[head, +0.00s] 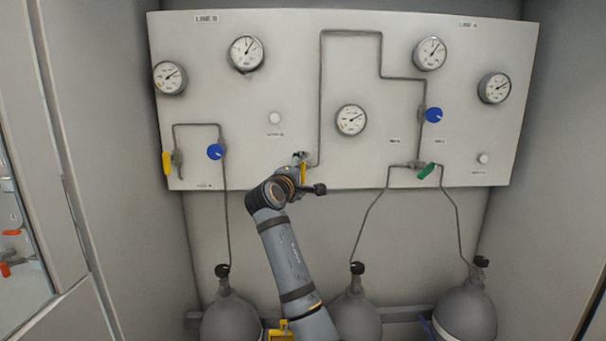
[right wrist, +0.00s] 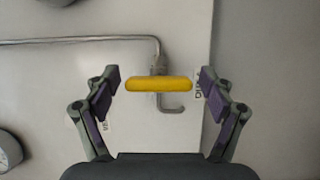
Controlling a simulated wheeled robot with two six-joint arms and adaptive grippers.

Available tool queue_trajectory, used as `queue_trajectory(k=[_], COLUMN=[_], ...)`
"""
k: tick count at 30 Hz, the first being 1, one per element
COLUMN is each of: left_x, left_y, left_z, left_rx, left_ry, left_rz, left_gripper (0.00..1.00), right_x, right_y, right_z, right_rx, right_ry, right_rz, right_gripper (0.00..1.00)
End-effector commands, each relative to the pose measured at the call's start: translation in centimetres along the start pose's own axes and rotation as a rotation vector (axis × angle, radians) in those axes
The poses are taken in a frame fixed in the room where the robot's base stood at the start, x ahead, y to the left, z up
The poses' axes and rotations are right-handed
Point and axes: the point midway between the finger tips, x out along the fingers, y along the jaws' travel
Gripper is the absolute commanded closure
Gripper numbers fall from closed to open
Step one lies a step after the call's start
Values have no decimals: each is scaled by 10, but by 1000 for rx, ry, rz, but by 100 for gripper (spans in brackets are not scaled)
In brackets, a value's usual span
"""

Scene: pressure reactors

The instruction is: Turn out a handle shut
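The yellow handle (right wrist: 160,85) lies level across a short pipe stub in the right wrist view. It also shows upright at the low middle of the panel in the head view (head: 303,172), partly hidden by my right wrist. My right gripper (right wrist: 160,78) is open, with one finger on each side of the handle's ends and a gap at each side. No finger appears to touch it. The word "out" cannot be read for certain on the label beside it. My left gripper is in neither view.
The panel (head: 260,95) carries several gauges, thin pipes, blue knobs (head: 215,152), another yellow handle (head: 166,163) at left and a green handle (head: 425,171) at right. Grey cylinders (head: 230,318) stand below. Cabinet walls close in both sides.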

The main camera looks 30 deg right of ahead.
Motion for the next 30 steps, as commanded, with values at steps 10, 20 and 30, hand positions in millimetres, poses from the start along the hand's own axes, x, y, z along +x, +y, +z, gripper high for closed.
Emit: queue_trajectory(k=[10,20,30], left_x=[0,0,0], left_y=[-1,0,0], left_z=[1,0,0], left_rx=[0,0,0], left_ry=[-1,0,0], left_rz=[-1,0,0], left_gripper=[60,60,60], right_x=[-16,-94,-120], right_y=[0,-1,0], right_z=[-1,-1,0], right_rx=[0,5,-1], right_ry=[3,4,-1], right_rz=[2,-3,1], right_gripper=[17,17,17])
